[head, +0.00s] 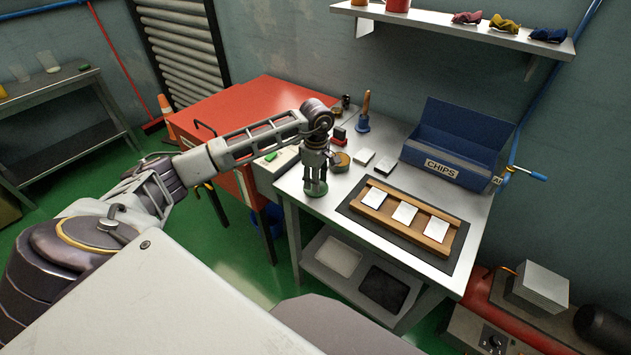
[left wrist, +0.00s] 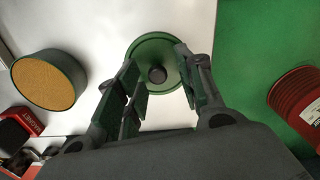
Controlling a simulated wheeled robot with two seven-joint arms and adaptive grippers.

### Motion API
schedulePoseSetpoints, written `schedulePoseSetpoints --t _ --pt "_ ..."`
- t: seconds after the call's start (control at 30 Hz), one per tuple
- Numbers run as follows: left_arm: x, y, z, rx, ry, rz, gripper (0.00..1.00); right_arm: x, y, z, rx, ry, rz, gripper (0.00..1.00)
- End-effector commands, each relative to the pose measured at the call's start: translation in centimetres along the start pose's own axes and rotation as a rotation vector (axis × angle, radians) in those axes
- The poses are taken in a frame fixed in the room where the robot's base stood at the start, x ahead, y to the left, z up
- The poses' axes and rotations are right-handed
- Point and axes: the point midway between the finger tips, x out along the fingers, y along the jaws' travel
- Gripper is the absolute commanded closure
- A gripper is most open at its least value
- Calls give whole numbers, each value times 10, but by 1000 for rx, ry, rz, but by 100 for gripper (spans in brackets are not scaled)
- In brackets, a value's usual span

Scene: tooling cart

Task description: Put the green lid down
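The green lid (head: 316,189) is a round disc by the left edge of the tabletop, under my left gripper (head: 316,177). In the left wrist view the lid (left wrist: 157,50) shows its dark round knob (left wrist: 157,75) and appears to lie flat on the pale top. My left gripper (left wrist: 158,90) is open, its fingers spread on either side of the knob with gaps showing. A round green tin with a tan top (left wrist: 48,79) stands to the left in the wrist view; it also shows in the head view (head: 340,162). My right gripper is not in view.
A wooden rack (head: 437,230) with white tiles lies on a dark mat to the right. A red magnet block (left wrist: 18,125) is near the tin.

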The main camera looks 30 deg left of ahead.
Motion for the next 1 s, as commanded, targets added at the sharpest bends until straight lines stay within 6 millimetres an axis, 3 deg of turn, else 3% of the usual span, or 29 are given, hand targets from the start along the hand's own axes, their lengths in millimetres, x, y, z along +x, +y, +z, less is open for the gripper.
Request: schedulePoseSetpoints --t 0.27,0.6,0.8,1.0 --pt "-35 1 0 1 0 4 62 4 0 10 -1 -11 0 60" --pt "-78 1 0 0 1 3 62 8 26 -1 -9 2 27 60" --pt "-99 1 0 0 0 2 62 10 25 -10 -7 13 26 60" --pt "-109 0 0 0 0 0 62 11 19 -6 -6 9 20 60"
